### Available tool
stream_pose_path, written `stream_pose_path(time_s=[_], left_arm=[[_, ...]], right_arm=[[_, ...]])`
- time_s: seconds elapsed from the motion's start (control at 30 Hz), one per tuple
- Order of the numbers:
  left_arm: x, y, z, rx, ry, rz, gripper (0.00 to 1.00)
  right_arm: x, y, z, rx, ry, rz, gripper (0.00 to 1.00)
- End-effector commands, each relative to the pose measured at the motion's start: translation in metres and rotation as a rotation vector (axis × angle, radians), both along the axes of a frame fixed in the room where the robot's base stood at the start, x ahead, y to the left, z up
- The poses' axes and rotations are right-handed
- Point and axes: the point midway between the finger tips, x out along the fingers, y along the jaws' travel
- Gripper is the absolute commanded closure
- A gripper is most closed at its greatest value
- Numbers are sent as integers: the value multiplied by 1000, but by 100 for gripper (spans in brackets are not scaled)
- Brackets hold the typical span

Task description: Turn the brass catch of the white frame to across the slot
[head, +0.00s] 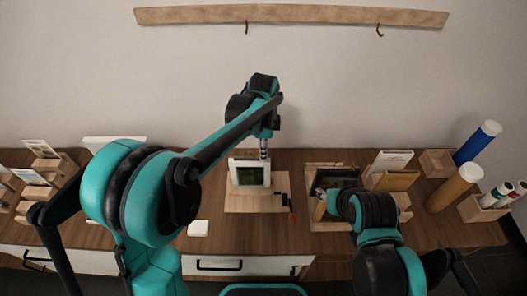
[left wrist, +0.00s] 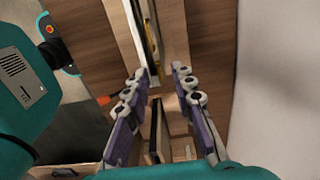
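The white frame (head: 236,172) stands upright on a light wooden base (head: 240,204) in the middle of the table, with a dark green panel in it. In the left wrist view the frame (left wrist: 138,38) shows edge-on, with a narrow brass-coloured part (left wrist: 153,58) along it, perhaps the catch; its turn is unclear. My left gripper (head: 264,156) is above and behind the frame's top. In the left wrist view its fingers (left wrist: 159,73) are apart with nothing clearly between them. My right gripper (head: 322,206) is low over the wooden tray at the right, mostly hidden by its arm.
The wooden tray (head: 312,179) is right of the base. Small dark pieces (head: 283,193) and a red-orange piece (head: 292,217) lie between. Card racks stand left; a blue tube (head: 477,143) and tan tube (head: 454,188) stand right.

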Motion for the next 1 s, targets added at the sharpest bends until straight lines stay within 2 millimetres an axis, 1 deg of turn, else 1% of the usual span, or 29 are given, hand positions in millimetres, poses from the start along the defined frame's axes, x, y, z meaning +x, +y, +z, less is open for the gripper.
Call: stream_pose_path(time_s=[0.07,0.27,0.3,0.37,0.4,0.77,1.0], left_arm=[[0,0,-3,0,0,0,75],[0,0,-2,0,0,1,75],[0,0,-2,0,0,1,80],[0,0,-2,0,0,1,96],[0,0,-2,0,0,1,100],[0,0,-2,0,0,16,100],[0,0,-2,0,0,113,100]], right_arm=[[0,0,-1,0,0,0,60],[0,0,0,0,0,0,60],[0,0,0,0,0,0,60],[0,0,0,0,0,0,60],[0,0,0,0,0,0,60],[0,0,0,0,0,0,60],[0,0,3,0,0,0,60]])
